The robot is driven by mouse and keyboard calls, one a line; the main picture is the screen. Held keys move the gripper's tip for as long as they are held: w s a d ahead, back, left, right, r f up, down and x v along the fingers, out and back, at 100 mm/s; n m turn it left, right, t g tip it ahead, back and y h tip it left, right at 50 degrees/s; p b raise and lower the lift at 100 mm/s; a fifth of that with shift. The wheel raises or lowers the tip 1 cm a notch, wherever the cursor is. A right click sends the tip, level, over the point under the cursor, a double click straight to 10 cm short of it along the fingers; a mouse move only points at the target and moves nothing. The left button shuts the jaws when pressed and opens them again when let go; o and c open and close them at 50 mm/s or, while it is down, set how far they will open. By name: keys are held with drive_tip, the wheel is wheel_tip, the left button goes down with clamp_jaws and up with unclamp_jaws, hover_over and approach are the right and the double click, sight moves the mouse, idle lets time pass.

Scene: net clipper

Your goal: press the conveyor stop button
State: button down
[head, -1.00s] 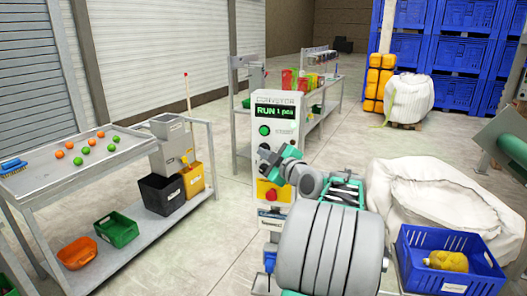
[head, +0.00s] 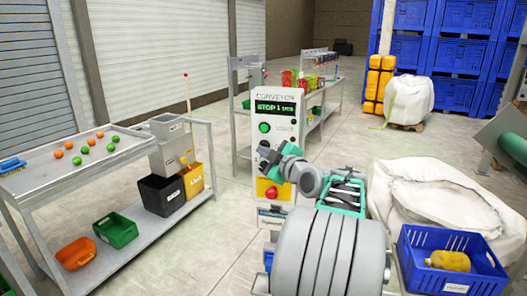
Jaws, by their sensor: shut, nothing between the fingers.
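The conveyor control panel (head: 281,104) is a white upright box. Its green-lit display (head: 275,107) reads STOP with smaller text after it. A round green button (head: 264,127) sits below the display. The red stop button (head: 271,193) sits on a yellow plate (head: 283,190) low on the panel. My gripper (head: 265,167) is in front of the panel, between the green button and the red button, a little above the red one. It is shut and holds nothing. I cannot tell whether the gripper touches the panel.
A metal table (head: 50,178) with orange and green balls stands at the left, with bins on its lower shelf. A blue crate (head: 420,275) with a yellow item and a large white sack (head: 420,185) are at the right. Open floor lies between table and panel.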

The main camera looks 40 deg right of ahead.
drive_tip(key=shift+s+a, duration=0.15)
drive_tip(key=shift+a, duration=0.05)
drive_tip(key=shift+f, duration=0.1)
drive_tip(key=s+a+b, duration=0.1)
drive_tip(key=a+b, duration=0.1)
drive_tip(key=b, duration=0.1)
drive_tip(key=s+a+b, duration=0.1)
drive_tip(key=a, duration=0.1)
drive_tip(key=shift+s+a, duration=0.1)
drive_tip(key=shift+s, duration=0.25)
idle(0.5)
